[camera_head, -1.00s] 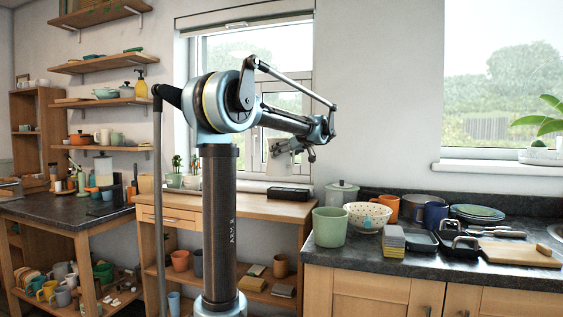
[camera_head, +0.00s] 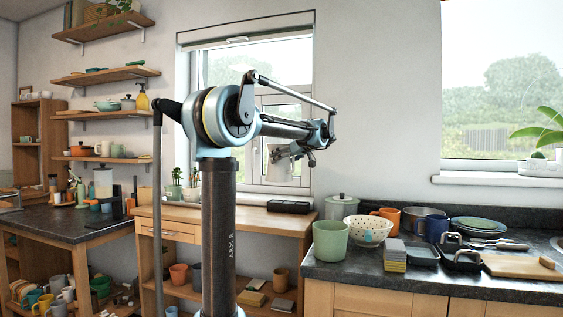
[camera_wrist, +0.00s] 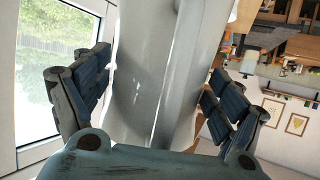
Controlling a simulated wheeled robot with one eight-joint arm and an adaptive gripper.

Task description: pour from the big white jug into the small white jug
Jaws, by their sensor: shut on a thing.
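My gripper (camera_head: 302,154) is raised in front of the left window in the head view. It is shut on a whitish jug (camera_head: 281,167), which shows small and partly hidden below and left of the fingers. In the wrist view the jug (camera_wrist: 150,75) fills the middle as a tall, glossy pale body between the dark finger pads of my gripper (camera_wrist: 155,95). Its mouth and contents are not visible. I cannot tell from its visible part whether it is the big white jug. I cannot make out the small white jug for certain in either view.
The right counter (camera_head: 400,281) holds a green cup (camera_head: 330,241), a dotted bowl (camera_head: 367,230), sponges (camera_head: 392,256), dark pans (camera_head: 461,259) and a cutting board (camera_head: 515,266). A wooden table (camera_head: 245,222) with a black box (camera_head: 289,206) stands under the left window. Shelves with crockery line the left wall.

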